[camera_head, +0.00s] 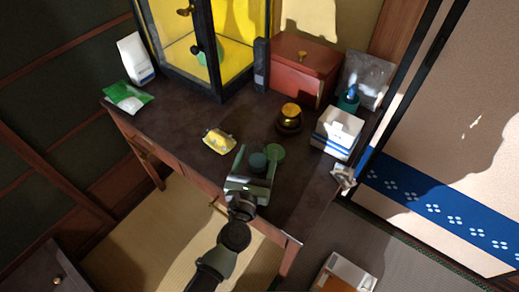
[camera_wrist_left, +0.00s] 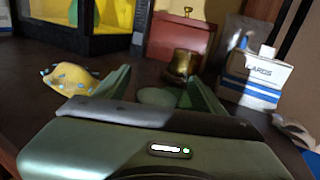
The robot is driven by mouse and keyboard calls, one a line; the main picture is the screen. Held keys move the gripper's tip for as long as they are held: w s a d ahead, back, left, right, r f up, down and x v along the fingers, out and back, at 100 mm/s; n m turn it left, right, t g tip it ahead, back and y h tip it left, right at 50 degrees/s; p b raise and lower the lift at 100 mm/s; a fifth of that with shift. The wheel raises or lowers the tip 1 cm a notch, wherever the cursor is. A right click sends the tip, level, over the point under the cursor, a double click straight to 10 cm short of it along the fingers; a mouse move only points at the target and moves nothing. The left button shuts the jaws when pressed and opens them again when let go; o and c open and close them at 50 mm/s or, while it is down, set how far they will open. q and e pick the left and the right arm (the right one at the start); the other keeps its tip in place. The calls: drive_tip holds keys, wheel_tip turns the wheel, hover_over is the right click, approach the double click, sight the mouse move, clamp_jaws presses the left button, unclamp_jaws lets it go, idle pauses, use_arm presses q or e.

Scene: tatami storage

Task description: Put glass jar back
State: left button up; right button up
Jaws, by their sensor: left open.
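My left gripper (camera_head: 257,154) is open, low over the front of the dark desk (camera_head: 185,130). A round grey-green thing (camera_head: 258,161), perhaps the glass jar, shows between its fingers; a rounded green shape also shows between the fingertips in the left wrist view (camera_wrist_left: 157,97). A green disc (camera_head: 276,152) lies right beside the right finger. I cannot tell whether either finger touches these. The lower part of the round thing is hidden by the gripper. A glass-sided cabinet (camera_head: 208,85) with a yellow interior stands at the back, with a green object (camera_head: 208,55) inside. My right gripper is out of view.
A yellow patterned item (camera_head: 219,141) lies left of my gripper. Behind stand a brass-topped pot (camera_head: 289,118) and a red box (camera_head: 303,68). A white-and-blue carton (camera_head: 338,132) is at right. A green packet (camera_head: 128,96) and white bag (camera_head: 135,58) are at left.

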sight(255, 164)
use_arm(q)
drive_tip(key=v, duration=0.5)
drive_tip(key=shift+b, duration=0.3)
